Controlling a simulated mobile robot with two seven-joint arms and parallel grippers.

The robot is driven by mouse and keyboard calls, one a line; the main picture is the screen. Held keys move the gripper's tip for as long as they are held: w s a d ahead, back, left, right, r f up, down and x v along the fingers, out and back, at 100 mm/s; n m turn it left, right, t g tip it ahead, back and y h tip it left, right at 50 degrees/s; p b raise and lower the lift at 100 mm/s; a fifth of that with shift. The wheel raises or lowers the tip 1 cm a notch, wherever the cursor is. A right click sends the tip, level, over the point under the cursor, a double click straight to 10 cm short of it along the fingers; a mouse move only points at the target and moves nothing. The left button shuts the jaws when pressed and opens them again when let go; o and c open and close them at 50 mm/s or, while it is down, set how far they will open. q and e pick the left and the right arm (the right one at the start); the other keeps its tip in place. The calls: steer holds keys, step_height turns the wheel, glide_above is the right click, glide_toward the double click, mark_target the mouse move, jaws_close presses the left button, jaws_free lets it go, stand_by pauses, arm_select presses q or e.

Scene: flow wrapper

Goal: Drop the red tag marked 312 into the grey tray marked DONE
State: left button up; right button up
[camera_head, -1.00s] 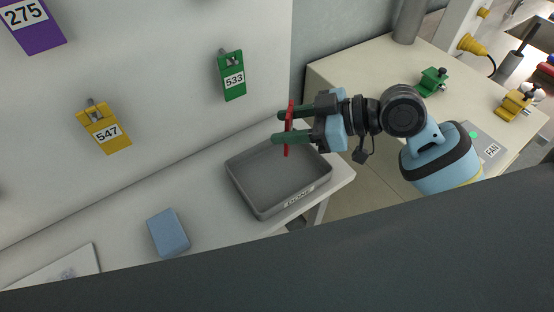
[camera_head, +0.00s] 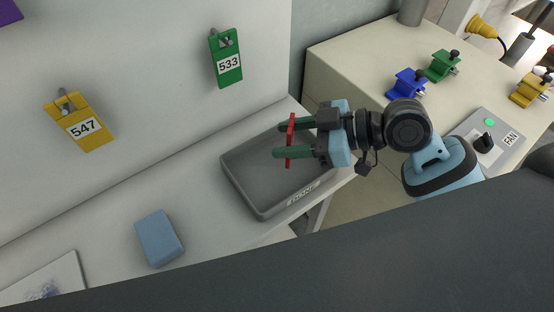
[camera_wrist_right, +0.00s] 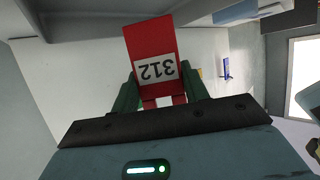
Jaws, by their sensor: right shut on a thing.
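The red tag marked 312 (camera_head: 290,141) is held between the green fingers of my right gripper (camera_head: 287,140). In the head view it appears edge-on, over the grey tray. The right wrist view shows the tag (camera_wrist_right: 150,52) with its number upside down, and my right gripper (camera_wrist_right: 160,98) shut on it. The grey tray marked DONE (camera_head: 262,206) sits on the white bench below. Its inside looks empty where it shows; the gripper hides part of it. How high the tag is above the tray is hard to tell. My left gripper is not in view.
Tags 533 (camera_head: 226,58) and 547 (camera_head: 80,121) hang on wall pegs. A blue block (camera_head: 159,237) lies on the bench left of the tray. A cream cabinet at right carries green (camera_head: 441,66), blue (camera_head: 405,84) and yellow (camera_head: 528,90) clamp-like pieces and a FAN switch (camera_head: 486,145).

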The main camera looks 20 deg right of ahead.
steer(key=o, duration=1)
steer(key=shift+o, duration=0.2)
steer(key=b+v, duration=0.1)
steer(key=v, duration=0.6)
steer(key=shift+s+d, duration=0.15)
steer(key=shift+d, duration=0.2)
steer(key=shift+r, duration=0.2)
